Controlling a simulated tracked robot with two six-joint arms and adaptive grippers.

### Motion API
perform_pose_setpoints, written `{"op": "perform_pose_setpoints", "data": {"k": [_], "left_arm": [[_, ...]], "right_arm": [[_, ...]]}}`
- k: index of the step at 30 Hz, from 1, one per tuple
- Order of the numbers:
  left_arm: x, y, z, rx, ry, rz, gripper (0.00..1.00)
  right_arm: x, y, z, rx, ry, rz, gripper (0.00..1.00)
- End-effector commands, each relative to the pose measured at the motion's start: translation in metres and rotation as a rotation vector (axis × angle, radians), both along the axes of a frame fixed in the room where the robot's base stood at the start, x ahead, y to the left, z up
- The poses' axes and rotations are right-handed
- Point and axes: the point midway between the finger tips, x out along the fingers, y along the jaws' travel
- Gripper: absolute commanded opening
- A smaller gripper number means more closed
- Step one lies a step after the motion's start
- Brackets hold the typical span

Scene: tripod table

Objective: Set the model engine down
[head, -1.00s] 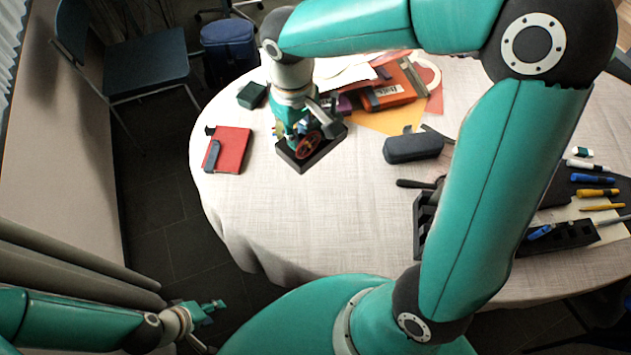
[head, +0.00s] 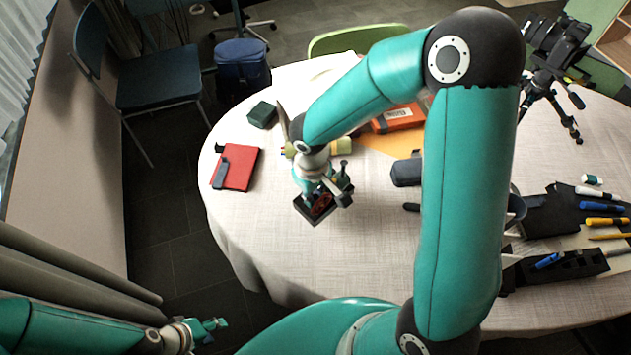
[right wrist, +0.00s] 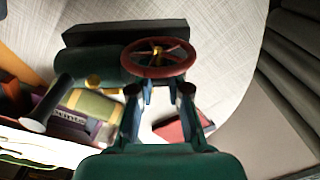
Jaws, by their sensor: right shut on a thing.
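The model engine (head: 319,208), with a dark base and a red wheel, is over the left part of the pale table (head: 270,235). My right gripper (head: 323,189) is shut on it from above and partly hides it. In the right wrist view the engine's green boiler (right wrist: 85,66) and red flywheel show just beyond the fingers of my right gripper (right wrist: 160,92). Whether the base touches the cloth is unclear. My left gripper (head: 215,325) hangs at the lower left, off the table and apart from the engine; its fingers are too small to read.
A red notebook (head: 240,168) and a dark green box (head: 262,114) lie left of and behind the engine. An orange box (head: 397,118) and a dark case (head: 405,172) lie to its right. Pens and a black tray (head: 560,266) are further right. Cloth in front of the engine is clear.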

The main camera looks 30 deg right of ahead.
Motion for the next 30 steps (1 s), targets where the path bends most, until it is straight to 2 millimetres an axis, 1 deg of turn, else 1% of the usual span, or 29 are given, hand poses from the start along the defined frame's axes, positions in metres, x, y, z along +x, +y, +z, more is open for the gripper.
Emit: {"op": "perform_pose_setpoints", "data": {"k": [5,8,12,15,24,28,29,30], "left_arm": [[0.000,0.000,-0.001,0.000,0.000,0.000,0.40],[0.000,0.000,-0.002,0.000,0.000,0.000,0.40],[0.000,0.000,-0.004,0.000,0.000,0.000,0.40],[0.000,0.000,-0.005,0.000,0.000,0.000,0.40],[0.000,0.000,-0.005,0.000,0.000,0.000,0.40],[0.000,0.000,-0.008,0.000,0.000,0.000,0.40],[0.000,0.000,-0.008,0.000,0.000,0.000,0.40],[0.000,0.000,-0.007,0.000,0.000,0.000,0.40]], "right_arm": [[0.001,-0.001,-0.008,0.000,-0.003,0.000,0.00],[0.000,0.000,-0.018,0.000,-0.001,-0.002,0.00],[0.001,0.000,-0.037,0.000,-0.001,-0.001,0.00],[0.001,-0.001,-0.045,0.000,-0.002,-0.002,0.00],[0.001,-0.001,-0.047,0.001,-0.004,-0.002,0.00],[0.001,-0.001,-0.050,0.001,-0.004,-0.003,0.00],[0.000,-0.001,-0.050,0.001,-0.002,-0.002,0.20],[0.000,-0.001,-0.049,0.001,-0.002,-0.003,0.26]]}}
